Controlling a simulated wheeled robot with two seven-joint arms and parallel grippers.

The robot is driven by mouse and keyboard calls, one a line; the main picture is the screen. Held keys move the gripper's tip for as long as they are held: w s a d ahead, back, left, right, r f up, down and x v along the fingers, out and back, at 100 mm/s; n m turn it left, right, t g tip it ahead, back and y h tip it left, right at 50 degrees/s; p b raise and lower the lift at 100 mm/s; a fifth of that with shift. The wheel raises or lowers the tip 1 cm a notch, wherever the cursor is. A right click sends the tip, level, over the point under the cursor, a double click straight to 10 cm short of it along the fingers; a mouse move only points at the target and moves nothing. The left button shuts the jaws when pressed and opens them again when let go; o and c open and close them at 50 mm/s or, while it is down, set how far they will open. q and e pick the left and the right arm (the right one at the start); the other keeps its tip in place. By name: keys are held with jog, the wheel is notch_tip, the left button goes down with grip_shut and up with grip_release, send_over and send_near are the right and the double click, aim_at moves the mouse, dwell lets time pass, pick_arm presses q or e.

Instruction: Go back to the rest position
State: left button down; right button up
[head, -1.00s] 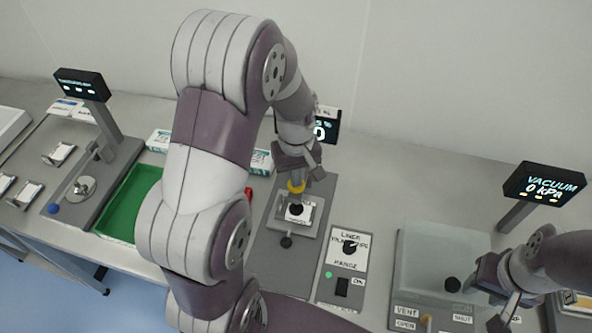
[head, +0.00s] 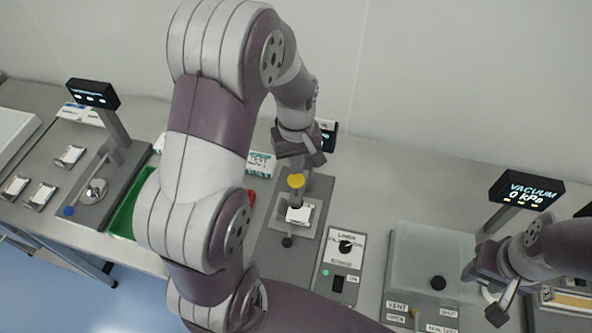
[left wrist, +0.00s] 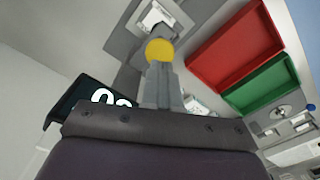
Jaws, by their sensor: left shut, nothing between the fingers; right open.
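My left arm covers the middle of the head view.
The vacuum chamber (head: 430,255) with its display (head: 527,190) stands at the right. A control panel (head: 345,258) lies between the stations. A green tray (left wrist: 265,90) and a red tray (left wrist: 215,60) are beside the left arm. A scale-like station (head: 110,180) stands at the left.

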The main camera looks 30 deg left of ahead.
pick_arm(q)
jog(key=shift+r, duration=0.6)
jog(key=shift+f, duration=0.1)
pick_arm(e)
jog(key=shift+r, duration=0.45)
pick_arm(q)
jog(key=shift+f+m, duration=0.1)
jog(key=shift+m, duration=0.4)
jog(key=s+d+f+m+t+b, duration=0.1)
jog(key=s+d+f+m+b, duration=0.4)
jog(key=b, duration=0.5)
jog(key=s+f+m, duration=0.2)
jog(key=s, duration=0.1)
jog(key=shift+s+f+m+b, duration=0.2)
jog(key=shift+s+m+b, duration=0.1)
jog(key=shift+s+m, duration=0.1)
pick_arm(e)
notch_tip(320, 180, down, 11)
jog(key=shift+r, duration=0.15)
pick_arm(q)
jog(key=shift+s+d, duration=0.15)
jog(key=shift+d, duration=0.05)
